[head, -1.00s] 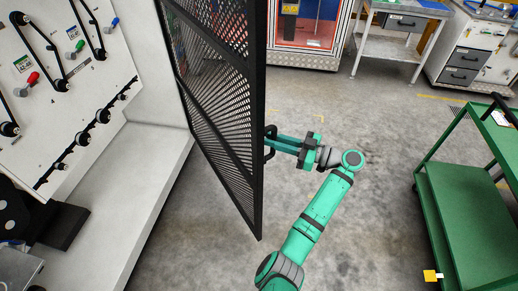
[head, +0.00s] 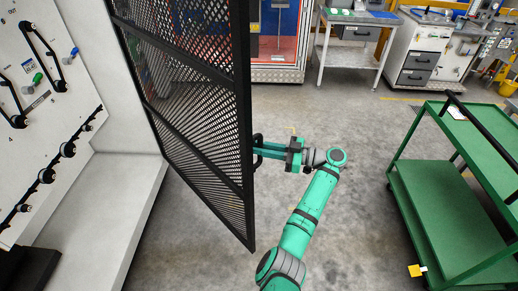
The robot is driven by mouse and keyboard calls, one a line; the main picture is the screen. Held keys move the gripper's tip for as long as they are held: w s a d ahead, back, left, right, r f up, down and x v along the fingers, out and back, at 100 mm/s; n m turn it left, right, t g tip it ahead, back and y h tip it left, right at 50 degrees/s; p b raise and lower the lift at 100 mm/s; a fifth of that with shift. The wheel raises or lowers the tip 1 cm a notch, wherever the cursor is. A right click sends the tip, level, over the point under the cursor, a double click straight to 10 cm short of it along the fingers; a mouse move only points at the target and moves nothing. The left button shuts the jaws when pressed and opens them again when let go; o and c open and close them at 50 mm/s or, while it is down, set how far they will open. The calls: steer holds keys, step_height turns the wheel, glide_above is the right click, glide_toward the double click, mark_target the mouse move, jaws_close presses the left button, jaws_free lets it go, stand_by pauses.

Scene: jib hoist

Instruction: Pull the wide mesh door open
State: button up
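The wide mesh door (head: 190,115), a black frame with dark mesh, stands swung out from the white machine housing on the left. A black handle (head: 257,150) sticks out from the right edge of the door. My gripper (head: 262,149) is at this handle, with its green fingers reaching left to it from my green arm. The fingers look closed around the handle, though the fingertips are small and partly hidden by it.
The white machine (head: 45,100) with belts, pulleys and levers stands at left, with a pale ledge (head: 112,205) below it. A green trolley (head: 450,205) stands at right. A grey bench (head: 352,30) and a cabinet (head: 425,50) are at the back.

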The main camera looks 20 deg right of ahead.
steer(key=o, duration=0.4)
steer(key=shift+w+a+f, duration=0.1)
steer(key=shift+w+a, duration=0.05)
steer(key=shift+d, duration=0.25)
steer(key=v, duration=1)
steer(key=shift+s, duration=0.3)
